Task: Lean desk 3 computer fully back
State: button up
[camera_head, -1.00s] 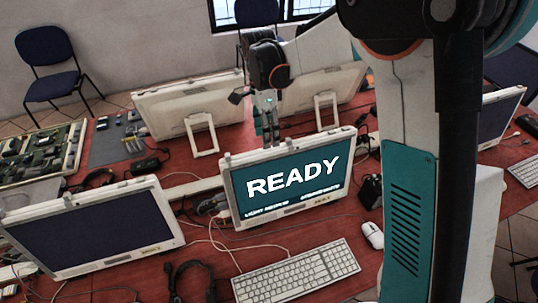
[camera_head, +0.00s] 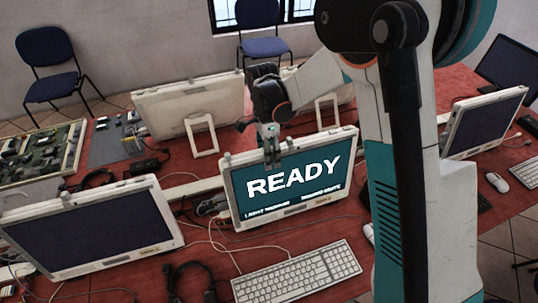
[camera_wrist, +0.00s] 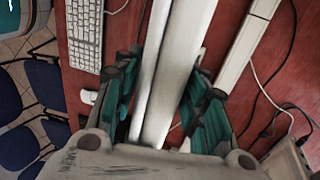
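A white all-in-one computer (camera_head: 290,205) with a teal screen reading "READY" stands upright, tilted slightly back, on the red desk. No desk number is readable. My gripper (camera_head: 271,148) is at the middle of its top edge, with a finger in front of the screen. In the wrist view, my gripper (camera_wrist: 166,78) has its teal-padded fingers on both sides of the white computer edge (camera_wrist: 178,55). Red desk shows between the edge and the right finger, so the gripper is open around it. The computer's rear stand is hidden.
A dark-screened computer (camera_head: 95,230) stands to the left and another (camera_head: 483,122) to the right. White computers (camera_head: 190,105) face away behind. A keyboard (camera_head: 298,272) and cables lie in front. A circuit board (camera_head: 40,152) lies at the far left.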

grip_shut()
jog(key=w, duration=0.1)
jog(key=w+b, duration=0.1)
jog(key=w+a+f+b, duration=0.1)
jog(key=w, duration=0.1)
jog(key=shift+f, duration=0.1)
jog(key=o, duration=0.6)
grip_release()
jog(key=shift+a, duration=0.1)
jog(key=shift+o, duration=0.3)
jog(key=shift+w+f, duration=0.15)
jog(key=shift+w, duration=0.1)
jog(key=shift+s, duration=0.15)
jog(key=v, duration=1.2)
